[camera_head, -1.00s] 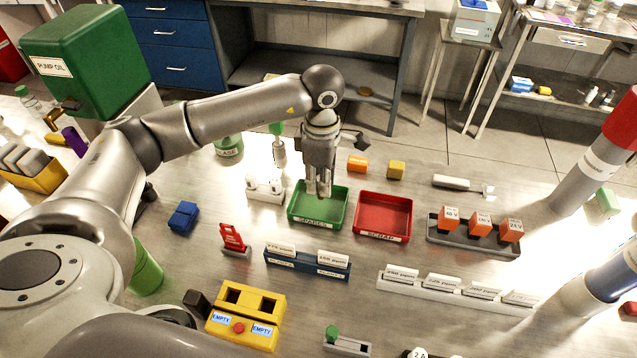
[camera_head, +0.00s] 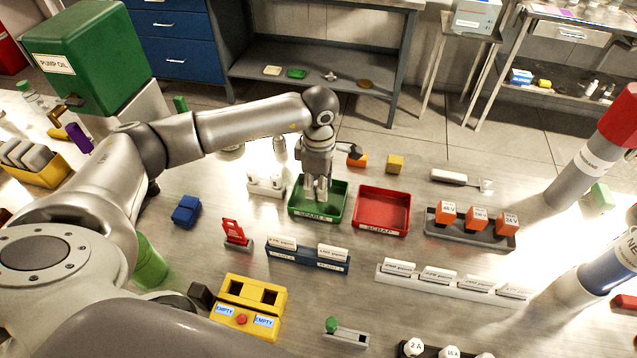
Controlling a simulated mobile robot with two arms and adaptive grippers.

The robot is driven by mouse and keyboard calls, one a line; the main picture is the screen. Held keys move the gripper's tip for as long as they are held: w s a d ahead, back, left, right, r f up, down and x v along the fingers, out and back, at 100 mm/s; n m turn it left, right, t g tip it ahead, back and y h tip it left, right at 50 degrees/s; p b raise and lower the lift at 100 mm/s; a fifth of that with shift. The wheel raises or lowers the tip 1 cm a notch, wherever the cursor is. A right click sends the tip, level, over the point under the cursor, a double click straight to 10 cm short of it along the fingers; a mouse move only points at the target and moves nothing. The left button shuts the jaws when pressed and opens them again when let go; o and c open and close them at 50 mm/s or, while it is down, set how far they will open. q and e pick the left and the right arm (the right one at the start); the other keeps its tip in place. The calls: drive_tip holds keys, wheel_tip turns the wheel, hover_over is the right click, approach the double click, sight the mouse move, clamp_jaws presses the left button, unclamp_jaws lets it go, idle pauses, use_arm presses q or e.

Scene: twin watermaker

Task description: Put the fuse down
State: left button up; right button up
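My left gripper (camera_head: 316,191) points straight down over the green tray labelled SPARES (camera_head: 335,211). Its fingertips are at or just above the tray floor, near the middle. The two fingers show close together with a narrow gap. I cannot make out a fuse between them, and the fingers hide part of the tray. Several round white-topped pieces, one marked 2 A (camera_head: 413,347) and one marked 15 A (camera_head: 449,352), show at the bottom edge, partly cut off. My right gripper is not in view.
The red SCRAP tray (camera_head: 382,190) stands empty to the right. A white holder (camera_head: 266,186) is close left of the green tray. A blue rack (camera_head: 308,257), a yellow box (camera_head: 250,292) and a grey rack with orange blocks (camera_head: 470,232) stand around.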

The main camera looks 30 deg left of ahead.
use_arm(q)
drive_tip(key=shift+o, duration=1)
drive_tip(key=shift+r, duration=0.1)
drive_tip(key=shift+r, duration=0.25)
wheel_tip(320, 180, up, 12)
drive_tip(key=b, duration=0.3)
drive_tip(key=shift+f, duration=0.15)
